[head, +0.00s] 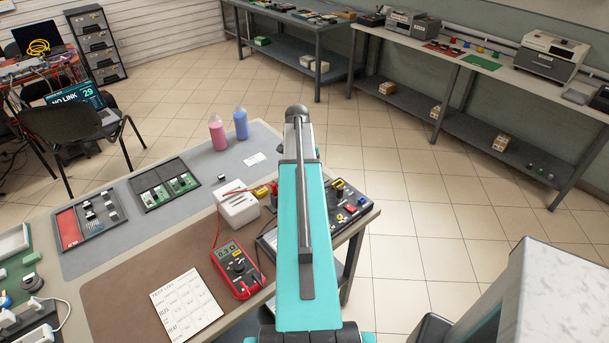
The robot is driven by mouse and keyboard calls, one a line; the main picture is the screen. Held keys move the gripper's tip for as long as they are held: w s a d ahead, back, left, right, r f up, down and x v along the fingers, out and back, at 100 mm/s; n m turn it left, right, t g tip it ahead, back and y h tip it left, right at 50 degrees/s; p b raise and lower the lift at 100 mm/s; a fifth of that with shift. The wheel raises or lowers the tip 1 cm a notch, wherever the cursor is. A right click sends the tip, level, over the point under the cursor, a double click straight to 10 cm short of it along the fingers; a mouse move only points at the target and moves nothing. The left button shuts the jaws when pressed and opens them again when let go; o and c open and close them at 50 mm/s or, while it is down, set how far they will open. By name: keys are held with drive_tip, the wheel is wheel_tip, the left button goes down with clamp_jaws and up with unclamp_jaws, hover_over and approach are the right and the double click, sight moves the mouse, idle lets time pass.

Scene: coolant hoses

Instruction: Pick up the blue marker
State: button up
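I cannot make out a blue marker in the head view. The only clear blue upright object on the near bench (165,238) is a blue bottle (241,125), which stands next to a pink bottle (217,133) at the far edge. My teal arm rises from the bottom centre and covers part of the bench's right end. My gripper does not show, so its state and anything in it are hidden.
The near bench holds a red multimeter (238,268), a white box (238,205), a paper log sheet (182,304), two parts trays and a black case (350,210) partly behind my arm. A chair (72,135) stands at left.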

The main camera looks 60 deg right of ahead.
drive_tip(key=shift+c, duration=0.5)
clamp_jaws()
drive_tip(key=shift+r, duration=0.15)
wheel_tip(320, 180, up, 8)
drive_tip(key=b, duration=0.2)
drive_tip(key=shift+b, duration=0.35)
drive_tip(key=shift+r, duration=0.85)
